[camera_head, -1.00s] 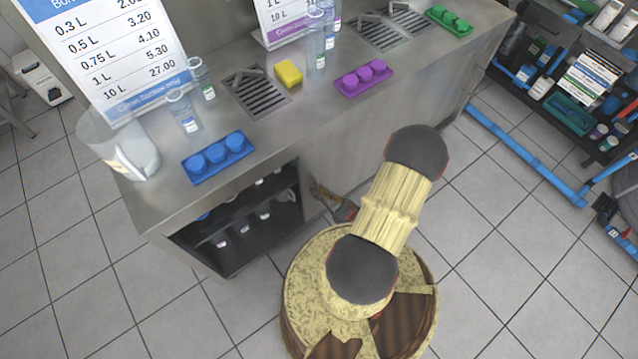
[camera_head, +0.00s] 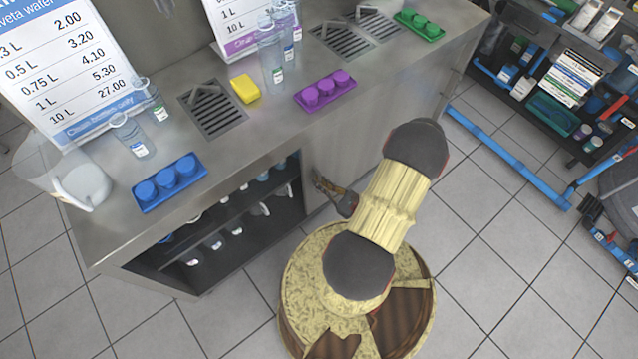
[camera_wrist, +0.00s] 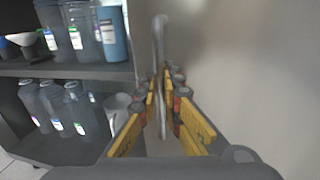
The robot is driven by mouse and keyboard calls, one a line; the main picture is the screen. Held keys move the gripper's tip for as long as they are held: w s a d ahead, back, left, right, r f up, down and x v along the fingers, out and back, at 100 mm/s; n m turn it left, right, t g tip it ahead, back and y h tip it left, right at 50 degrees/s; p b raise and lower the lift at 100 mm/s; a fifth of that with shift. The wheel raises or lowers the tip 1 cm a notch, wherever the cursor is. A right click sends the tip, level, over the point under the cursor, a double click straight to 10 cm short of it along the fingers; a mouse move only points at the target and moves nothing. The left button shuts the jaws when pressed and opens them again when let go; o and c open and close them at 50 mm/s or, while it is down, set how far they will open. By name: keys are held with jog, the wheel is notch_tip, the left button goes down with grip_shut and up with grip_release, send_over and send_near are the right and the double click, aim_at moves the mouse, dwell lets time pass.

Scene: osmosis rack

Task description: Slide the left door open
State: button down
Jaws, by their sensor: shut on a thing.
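The left door is a grey metal panel; it fills the right of the wrist view (camera_wrist: 240,70). In the head view it stands to the right of the dark cabinet opening (camera_head: 225,225), which is largely uncovered. A vertical bar handle (camera_wrist: 159,40) stands out from the door near its left edge. My gripper (camera_wrist: 160,95) is shut on the handle, with yellow-padded fingers on both sides of it. In the head view my gripper (camera_head: 320,183) is small and partly hidden by my arm, at the opening's right edge.
Inside the cabinet, shelves hold several bottles (camera_wrist: 75,105) and a mug-like item (camera_wrist: 117,103). On the counter stand a blue tray (camera_head: 170,182), a purple tray (camera_head: 325,92) and a yellow sponge (camera_head: 245,89). A blue rail (camera_head: 510,158) runs along the floor at right.

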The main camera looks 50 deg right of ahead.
jog(key=shift+f, duration=0.1)
jog(key=c, duration=2.3)
grip_release()
jog(key=shift+s, duration=0.1)
jog(key=shift+s+a, duration=0.15)
jog(key=shift+s, duration=2.85)
jog(key=shift+s+a, duration=0.15)
jog(key=shift+s, duration=2.8)
